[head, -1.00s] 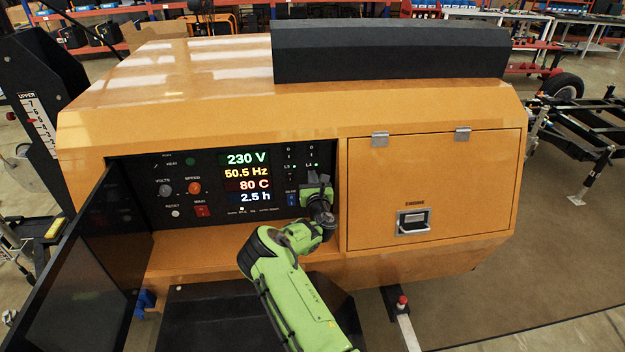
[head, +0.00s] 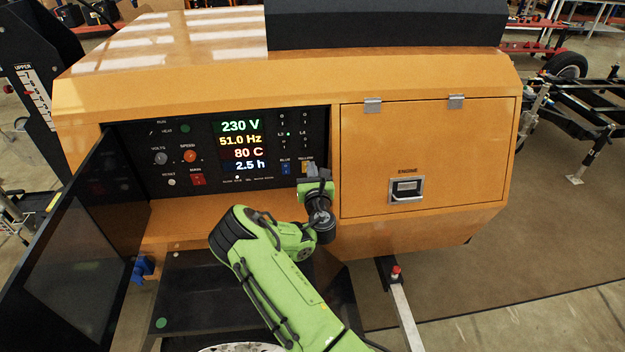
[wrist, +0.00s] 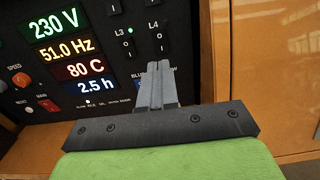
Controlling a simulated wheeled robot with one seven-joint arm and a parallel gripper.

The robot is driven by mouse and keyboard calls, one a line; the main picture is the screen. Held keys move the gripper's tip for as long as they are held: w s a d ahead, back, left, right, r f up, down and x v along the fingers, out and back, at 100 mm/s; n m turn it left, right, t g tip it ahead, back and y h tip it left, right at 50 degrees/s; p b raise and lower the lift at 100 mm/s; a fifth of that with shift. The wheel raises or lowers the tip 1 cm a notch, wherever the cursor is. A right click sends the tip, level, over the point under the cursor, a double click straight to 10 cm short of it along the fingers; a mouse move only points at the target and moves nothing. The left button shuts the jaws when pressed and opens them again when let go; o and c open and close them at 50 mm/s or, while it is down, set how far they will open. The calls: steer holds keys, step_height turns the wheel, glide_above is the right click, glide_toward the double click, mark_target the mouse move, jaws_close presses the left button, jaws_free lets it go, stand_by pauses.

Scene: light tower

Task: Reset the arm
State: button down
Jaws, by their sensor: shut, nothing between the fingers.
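My green arm reaches up to the control panel (head: 150,160) of the orange light tower body. My gripper (head: 312,170) is in front of the panel's lower right corner, below the L3 and L4 switches. In the wrist view the gripper (wrist: 156,68) has its two grey fingers together with nothing between them. The fingers partly cover the blue and yellow switch area. The display (head: 241,145) reads 230 V, 51.0 Hz, 80 C and 2.5 h. A small green light is lit beside L3.
The open dark panel door (head: 75,255) stands at the left. The closed engine door (head: 430,150) with its latch (head: 406,190) is to the right. A black shelf-like surface (head: 200,290) lies below the panel. A post with a red top (head: 396,272) stands low at right.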

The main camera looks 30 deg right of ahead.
steer(key=shift+s+a+f, duration=0.25)
steer(key=shift+s+a, duration=0.15)
steer(key=shift+s, duration=0.1)
steer(key=shift+s+r, duration=0.1)
